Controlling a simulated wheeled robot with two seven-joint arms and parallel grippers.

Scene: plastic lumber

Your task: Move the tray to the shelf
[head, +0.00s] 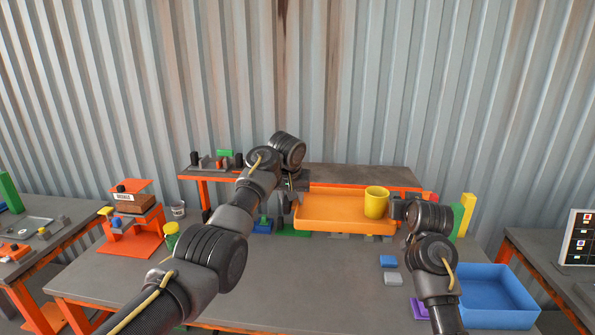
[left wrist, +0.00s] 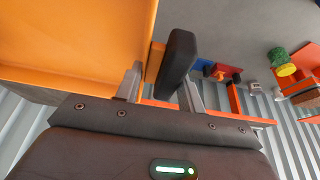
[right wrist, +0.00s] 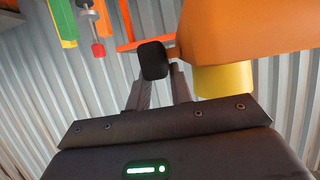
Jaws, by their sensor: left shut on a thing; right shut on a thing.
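The orange tray (head: 330,212) is held roughly level in front of the shelf, with a yellow cup (head: 376,202) standing upright at its right end. The shelf (head: 350,175) is a raised grey board with an orange front edge at the back of the table; the tray hides part of that edge. My left gripper (head: 293,193) is shut at the tray's left end; its fingers show around a dark grip in the left wrist view (left wrist: 160,80). My right gripper (head: 398,209) is shut at the tray's right end, its fingers also around a dark grip in the right wrist view (right wrist: 155,88).
Small dark, green and red parts (head: 220,160) sit on the shelf's left end. Blue and green blocks (head: 262,225) lie beneath the tray's left side. A blue bin (head: 495,295) stands at the front right. An orange stand (head: 132,225) is at left. The shelf's middle looks clear.

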